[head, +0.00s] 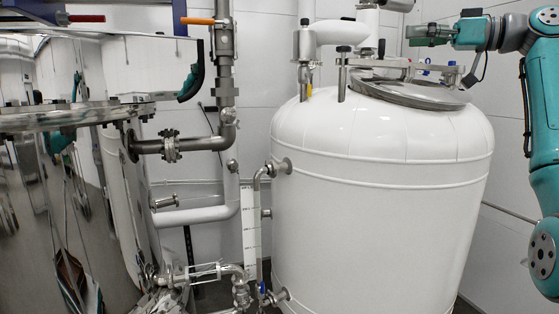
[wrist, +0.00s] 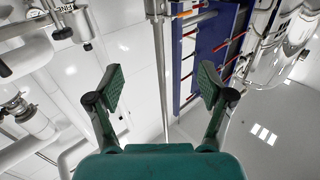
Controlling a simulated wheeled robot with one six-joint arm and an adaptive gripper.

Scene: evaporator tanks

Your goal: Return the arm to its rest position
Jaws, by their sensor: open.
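My gripper (head: 432,35) is at the upper right of the head view, pointing left, above and behind the right part of the white tank's lid. In the wrist view my gripper (wrist: 162,92) shows its two dark green finger pads spread wide apart, with nothing between them. My teal and grey arm comes in from the right edge of the head view, rises and bends left at the top. The gripper is apart from the tank and holds nothing.
The white tank (head: 380,220) with its round metal lid (head: 410,92) fills the middle right. A polished steel tank (head: 60,210) stands at left. Pipes and an orange-handled valve (head: 203,21) run between them. A blue panel (wrist: 208,45) and pipes show in the wrist view.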

